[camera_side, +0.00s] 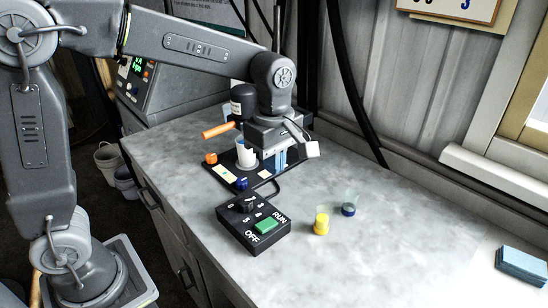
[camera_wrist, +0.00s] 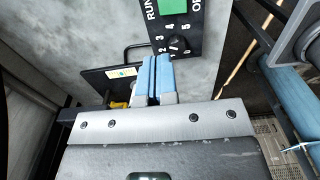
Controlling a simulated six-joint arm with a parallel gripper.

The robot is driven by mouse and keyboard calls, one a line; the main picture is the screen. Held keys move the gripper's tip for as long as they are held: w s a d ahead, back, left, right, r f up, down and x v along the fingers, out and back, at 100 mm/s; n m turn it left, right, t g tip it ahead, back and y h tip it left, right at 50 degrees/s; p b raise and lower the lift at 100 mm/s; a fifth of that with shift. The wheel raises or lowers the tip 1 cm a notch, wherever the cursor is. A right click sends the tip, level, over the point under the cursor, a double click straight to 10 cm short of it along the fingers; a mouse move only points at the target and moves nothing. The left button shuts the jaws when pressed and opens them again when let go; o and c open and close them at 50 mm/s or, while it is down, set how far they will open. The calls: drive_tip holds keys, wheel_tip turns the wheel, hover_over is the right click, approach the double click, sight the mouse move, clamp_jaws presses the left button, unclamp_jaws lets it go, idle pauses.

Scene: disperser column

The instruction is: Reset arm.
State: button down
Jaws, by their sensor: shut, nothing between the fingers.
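My gripper (camera_side: 281,160) hangs over the right part of the black disperser base plate (camera_side: 222,179) in the side view. In the wrist view its two blue fingers (camera_wrist: 154,62) are together, with nothing between them. The black control box (camera_side: 252,222) stands on the bench in front of the plate. It has a green button (camera_side: 265,224), RUN and OFF labels and a numbered dial (camera_side: 249,203). In the wrist view the dial (camera_wrist: 176,43) and part of the green button (camera_wrist: 173,6) lie beyond the fingertips. I cannot tell the dial setting for sure.
A white cup (camera_side: 245,153) stands on the plate, and an orange handle (camera_side: 218,130) sticks out left above it. Blue pads (camera_side: 522,264) lie at far right.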

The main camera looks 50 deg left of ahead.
drive_tip(key=shift+r, duration=0.4)
drive_tip(key=s+a+r+m+t, duration=0.1)
drive_tip(key=s+a+m+t, duration=0.2)
drive_tip(key=s+m, duration=0.55)
drive_tip(key=s+a+r+m+t, duration=0.2)
drive_tip(key=s+a+m+t, duration=0.15)
drive_tip(key=s+m, duration=0.5)
drive_tip(key=n+g, duration=0.8)
drive_tip(key=n, duration=0.9)
hover_over(260, 225)
drive_tip(key=w, duration=0.2)
wheel_tip(260, 225, down, 3)
drive_tip(key=f, duration=0.4)
drive_tip(key=s+f, duration=0.1)
drive_tip(key=f, duration=0.9)
drive_tip(key=shift+s, duration=0.3)
